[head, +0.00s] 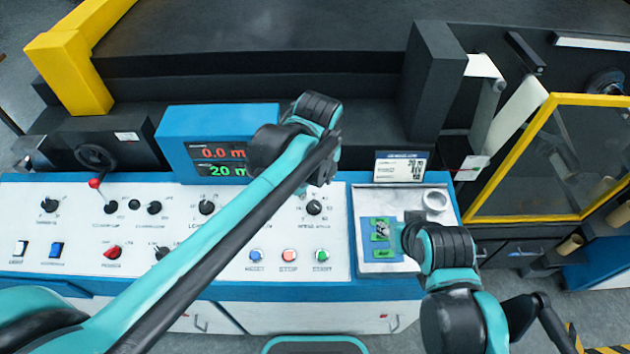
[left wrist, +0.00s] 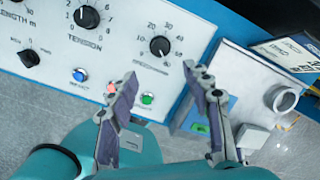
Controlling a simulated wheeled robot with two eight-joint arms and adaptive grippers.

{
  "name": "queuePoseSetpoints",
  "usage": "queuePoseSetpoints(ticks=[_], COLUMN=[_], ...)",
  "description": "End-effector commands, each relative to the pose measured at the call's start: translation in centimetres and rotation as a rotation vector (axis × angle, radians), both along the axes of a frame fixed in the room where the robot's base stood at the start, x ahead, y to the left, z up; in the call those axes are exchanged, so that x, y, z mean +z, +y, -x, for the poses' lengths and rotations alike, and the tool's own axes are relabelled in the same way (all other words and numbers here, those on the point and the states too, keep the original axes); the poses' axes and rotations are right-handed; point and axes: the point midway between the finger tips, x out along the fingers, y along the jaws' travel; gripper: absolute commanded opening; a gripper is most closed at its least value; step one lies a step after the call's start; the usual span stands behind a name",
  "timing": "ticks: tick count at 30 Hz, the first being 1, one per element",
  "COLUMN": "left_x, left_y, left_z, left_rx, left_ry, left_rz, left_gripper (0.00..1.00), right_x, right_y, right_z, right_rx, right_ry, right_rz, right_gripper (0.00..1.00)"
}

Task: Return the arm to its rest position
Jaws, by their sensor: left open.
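My left arm reaches in from the lower left across the control panel (head: 232,240) in the head view. My left gripper (head: 325,165) is above the panel's right part, near the display box, and mostly hidden by its own wrist. In the left wrist view my left gripper (left wrist: 163,105) has its two fingers wide apart, with nothing between them. The panel's knobs and buttons lie beyond the fingers. My right arm shows at the lower right of the head view, its gripper end (head: 392,234) by the tray with green labels (head: 383,267); its fingers are too small to judge.
A blue display box (head: 178,145) reads 0.0 m and 20 m. Start (head: 322,255), stop (head: 289,255) and reset (head: 256,255) buttons line the panel front. A white ring (head: 435,201) and a small sign (head: 401,166) are at the right. A yellow-framed guard (head: 555,100) stands farther right.

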Motion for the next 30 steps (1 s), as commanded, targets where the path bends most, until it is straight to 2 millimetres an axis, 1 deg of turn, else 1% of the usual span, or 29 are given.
queuePoseSetpoints(ticks=[8,11,13,14,17,21,23,24,26,27,30], left_x=[0.0,-0.1,-0.2,-0.3,-0.7,-1.7,-2.3,-2.7,-3.4,-3.9,-5.1], left_y=[0.1,0.9,2.2,2.9,5.6,9.4,10.9,11.8,13.2,14.0,15.7], left_z=[0.0,0.3,0.7,1.0,2.1,4.0,4.9,5.5,6.4,7.0,8.3], left_rx=[0.007,0.081,0.204,0.275,0.568,1.022,1.212,1.339,1.526,1.646,1.915], left_ry=[-0.002,-0.013,-0.032,-0.043,-0.084,-0.141,-0.16,-0.172,-0.186,-0.193,-0.202], left_rz=[0.002,0.023,0.059,0.08,0.176,0.343,0.422,0.478,0.563,0.622,0.763], left_gripper=[0.49,0.49,0.49,0.49,0.49,0.49,0.49,0.49,0.49,0.49,0.49], right_x=[0.0,-0.2,-0.5,-0.7,-1.3,-2.1,-2.4,-2.6,-3.0,-3.2,-3.6], right_y=[0.0,0.0,0.0,0.0,0.0,0.0,0.0,0.0,0.0,0.0,0.0], right_z=[0.0,0.0,0.0,0.0,0.0,0.0,0.0,0.0,0.0,0.0,0.0], right_rx=[0.0,0.0,0.0,0.0,0.0,0.0,0.0,0.0,0.0,0.0,0.0], right_ry=[0.0,0.0,0.0,0.0,0.0,0.0,0.0,0.0,0.0,0.0,0.0], right_rz=[0.0,0.0,0.0,0.0,0.0,0.0,0.0,0.0,0.0,0.0,0.0], right_gripper=[0.4,0.4,0.4,0.4,0.4,0.4,0.4,0.4,0.4,0.4,0.4])
